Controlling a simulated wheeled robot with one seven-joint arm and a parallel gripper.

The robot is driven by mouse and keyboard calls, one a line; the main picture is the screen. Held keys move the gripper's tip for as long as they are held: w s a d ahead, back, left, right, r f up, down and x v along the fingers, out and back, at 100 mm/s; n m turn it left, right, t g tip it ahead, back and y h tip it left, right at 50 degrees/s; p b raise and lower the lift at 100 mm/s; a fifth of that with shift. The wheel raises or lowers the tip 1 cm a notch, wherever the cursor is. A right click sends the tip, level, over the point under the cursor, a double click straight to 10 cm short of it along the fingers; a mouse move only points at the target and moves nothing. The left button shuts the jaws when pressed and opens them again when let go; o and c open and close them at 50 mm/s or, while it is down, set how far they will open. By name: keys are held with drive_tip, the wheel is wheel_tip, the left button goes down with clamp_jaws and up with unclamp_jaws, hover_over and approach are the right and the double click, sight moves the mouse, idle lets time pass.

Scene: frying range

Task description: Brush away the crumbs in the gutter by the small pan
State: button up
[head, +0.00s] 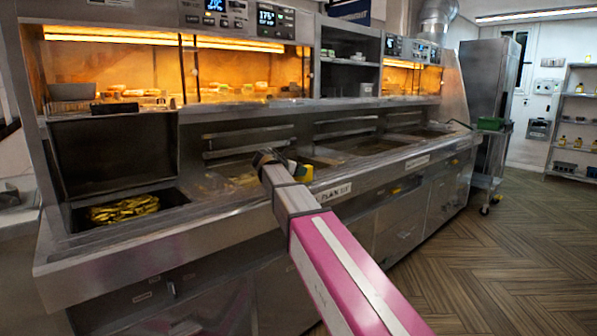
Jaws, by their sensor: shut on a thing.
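My arm reaches from the lower right over the front edge of the frying range (215,228). My gripper (268,158) is over the middle well, seen from behind, so its fingertips are mostly hidden. A small yellow and dark thing (303,171) shows just right of the gripper; it seems to be what the gripper holds, perhaps a brush. Yellowish bits (240,179) lie in the well left of the gripper; I cannot tell whether they are crumbs. I cannot make out the small pan or the gutter for certain.
An open well with golden food (125,209) is at the left, its dark lid raised behind it. Lit warming shelves (240,80) with food overhang the back. A cart with a green box (490,124) stands at the far right end. The wooden floor at right is clear.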

drive_tip(key=shift+f, duration=0.1)
drive_tip(key=shift+w+d, duration=1)
drive_tip(key=shift+d, duration=0.4)
drive_tip(key=shift+w+d, duration=1.05)
drive_tip(key=shift+d, duration=0.35)
drive_tip(key=shift+w+d, duration=1)
drive_tip(key=shift+d, duration=0.4)
drive_tip(key=shift+w+d+f, duration=0.1)
drive_tip(key=shift+w+d, duration=0.4)
drive_tip(key=shift+d, duration=0.2)
drive_tip(key=shift+w+d+f, duration=0.1)
drive_tip(key=shift+w+d, duration=0.4)
drive_tip(key=shift+d, duration=0.2)
